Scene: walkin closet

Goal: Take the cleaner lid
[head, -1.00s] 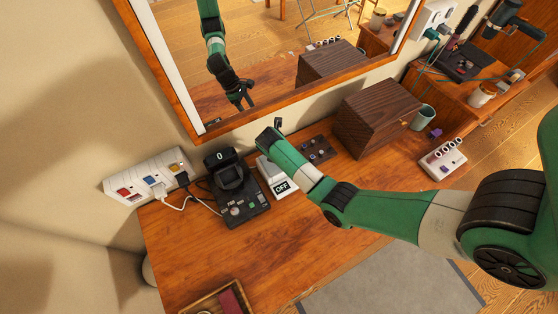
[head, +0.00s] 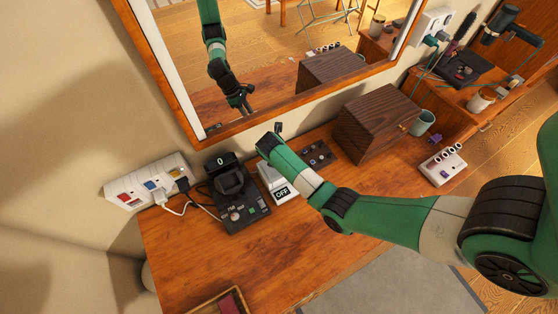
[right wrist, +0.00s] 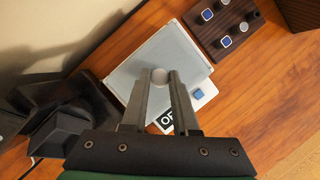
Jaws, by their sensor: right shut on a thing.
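The cleaner (head: 278,189) is a small white box with a black OFF label on the wooden counter, partly hidden behind my right arm in the head view. In the right wrist view its pale grey lid (right wrist: 180,52) shows as a flat rectangle, with the white front and OFF label (right wrist: 165,121) below. My right gripper (right wrist: 160,78) is shut on the round grey knob (right wrist: 159,76) of the lid. From these frames I cannot tell whether the lid is lifted off the cleaner. In the head view the right fingertips are hidden behind my arm. My left gripper is not in view.
A black device (head: 233,195) stands close left of the cleaner, with a power strip (head: 147,182) and cables beyond. A dark control panel (head: 318,154) and a wooden box (head: 377,122) stand right. A mirror (head: 290,60) rises behind. The front counter is mostly clear.

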